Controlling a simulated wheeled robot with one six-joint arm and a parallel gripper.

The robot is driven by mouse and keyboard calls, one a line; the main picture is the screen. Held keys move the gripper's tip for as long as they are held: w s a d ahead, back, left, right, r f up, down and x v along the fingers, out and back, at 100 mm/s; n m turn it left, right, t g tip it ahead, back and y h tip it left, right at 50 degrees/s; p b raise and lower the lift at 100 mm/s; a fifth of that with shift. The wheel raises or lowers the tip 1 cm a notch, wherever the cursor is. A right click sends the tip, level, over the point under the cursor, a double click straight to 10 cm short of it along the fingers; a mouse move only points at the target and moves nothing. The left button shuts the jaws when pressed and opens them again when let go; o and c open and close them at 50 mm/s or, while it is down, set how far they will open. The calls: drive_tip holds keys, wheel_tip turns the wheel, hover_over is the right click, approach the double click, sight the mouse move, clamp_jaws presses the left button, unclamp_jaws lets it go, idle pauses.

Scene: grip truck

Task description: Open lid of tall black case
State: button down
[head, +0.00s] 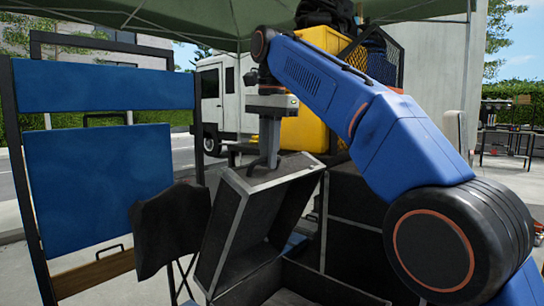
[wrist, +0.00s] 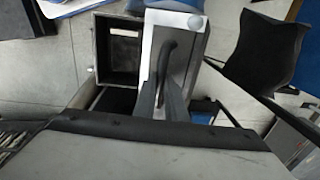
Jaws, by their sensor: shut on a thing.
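The lid (head: 230,215) of the tall black case, dark with light metal edges, is tilted up steeply in the head view. The case body (head: 325,285) is below it, partly cut off by the bottom of the frame, and its dark inside shows. My gripper (head: 269,155) reaches down to the lid's upper edge and is shut on the lid's black handle. In the wrist view my gripper (wrist: 163,95) and the curved handle (wrist: 166,60) are close together near the middle. The fingers partly hide the grip itself.
A dark folding chair (head: 170,225) stands close left of the lid. Blue panels in a dark frame (head: 100,160) stand farther left. Dark cases (head: 355,210) stand behind at right, partly hidden by my arm. A yellow case (head: 303,128) is behind my gripper.

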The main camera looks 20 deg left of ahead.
drive_tip(key=shift+w+a+f, duration=0.1)
drive_tip(key=shift+a+f, duration=0.05)
drive_tip(key=shift+f, duration=0.2)
drive_tip(key=c, duration=1.8)
unclamp_jaws()
drive_tip(key=shift+w, duration=0.1)
